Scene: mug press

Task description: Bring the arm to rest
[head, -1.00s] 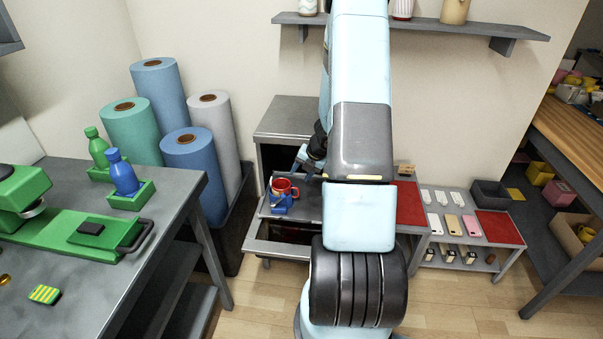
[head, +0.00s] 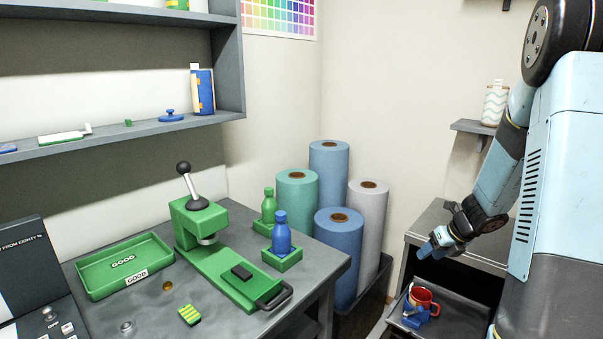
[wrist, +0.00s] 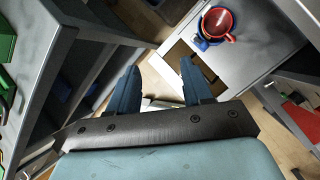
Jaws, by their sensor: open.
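My gripper (head: 436,243) is at the end of my arm on the right of the head view. It hangs in the air in front of a grey cabinet, above and apart from a red mug (head: 423,299). In the wrist view my gripper (wrist: 158,85) has its two blue fingers spread with nothing between them. The red mug also shows in the wrist view (wrist: 218,24), beyond the fingertips, in a blue holder (wrist: 203,42) on a grey surface.
A green press (head: 205,225) stands on the grey workbench (head: 225,325) at left, beside a green tray (head: 100,272) and bottles in green holders. Tall rolls (head: 329,170) stand between the bench and the cabinet. A shelf (head: 120,130) hangs above the bench.

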